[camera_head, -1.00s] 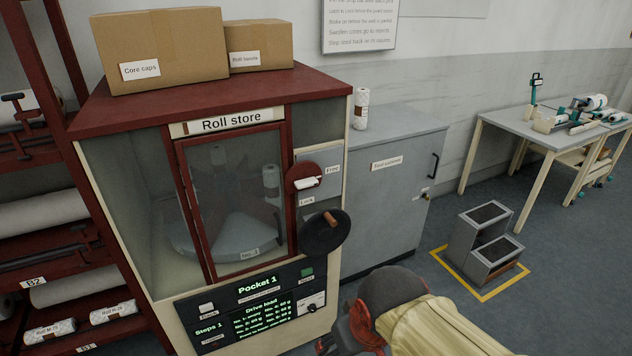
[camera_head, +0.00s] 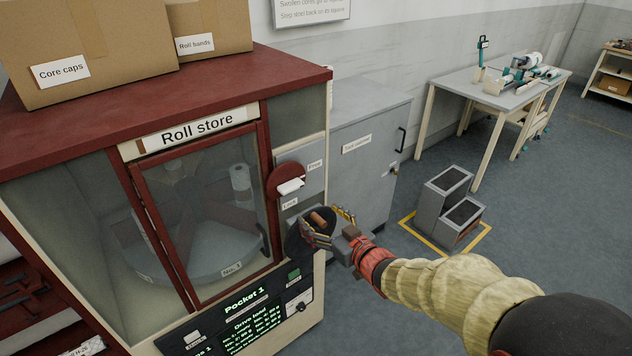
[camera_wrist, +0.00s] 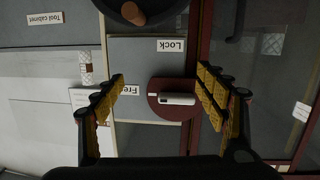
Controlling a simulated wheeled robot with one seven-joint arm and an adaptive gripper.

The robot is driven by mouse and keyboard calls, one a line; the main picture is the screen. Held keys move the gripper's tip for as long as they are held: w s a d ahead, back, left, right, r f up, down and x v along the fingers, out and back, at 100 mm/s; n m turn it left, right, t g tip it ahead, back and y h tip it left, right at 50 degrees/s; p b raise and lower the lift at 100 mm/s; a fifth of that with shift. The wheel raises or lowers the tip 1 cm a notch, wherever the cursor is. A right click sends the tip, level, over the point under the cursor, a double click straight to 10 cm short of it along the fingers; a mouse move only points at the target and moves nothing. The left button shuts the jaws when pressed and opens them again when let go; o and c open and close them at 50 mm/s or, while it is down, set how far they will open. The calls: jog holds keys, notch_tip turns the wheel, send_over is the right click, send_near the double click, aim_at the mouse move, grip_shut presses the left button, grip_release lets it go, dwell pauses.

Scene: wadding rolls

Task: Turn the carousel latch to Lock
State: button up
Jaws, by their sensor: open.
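The latch (camera_head: 289,186) is a dark red disc with a white handle, on the grey panel at the right of the Roll store door. In the wrist view the latch (camera_wrist: 172,99) shows between my fingers, its handle lying across the picture. The "Free" label (camera_head: 314,166) is at its upper right and the "Lock" label (camera_head: 290,204) is below it. My gripper (camera_head: 326,221) is open and empty. It is in front of the panel, below and right of the latch in the head view, apart from it.
A black handwheel (camera_head: 299,240) with a brown knob is just below the latch, partly hidden by my gripper. The glazed door (camera_head: 210,215) is shut. A grey tool cabinet (camera_head: 365,170) stands at the right. A grey step (camera_head: 447,205) is on the floor behind my arm.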

aim_at(294, 189)
notch_tip(294, 189, up, 6)
jog(key=a+f+t+y, duration=0.1)
jog(key=a+y, duration=0.1)
jog(key=y, duration=0.1)
jog(key=shift+n, duration=0.3)
jog(key=shift+a+b+x, duration=0.25)
jog(key=shift+b+x, duration=0.8)
jog(key=shift+x, duration=2.65)
jog(key=shift+s+r, duration=0.15)
jog(key=shift+s, duration=0.05)
jog(key=c, duration=0.3)
jog(key=c, duration=0.8)
jog(key=shift+c, duration=0.3)
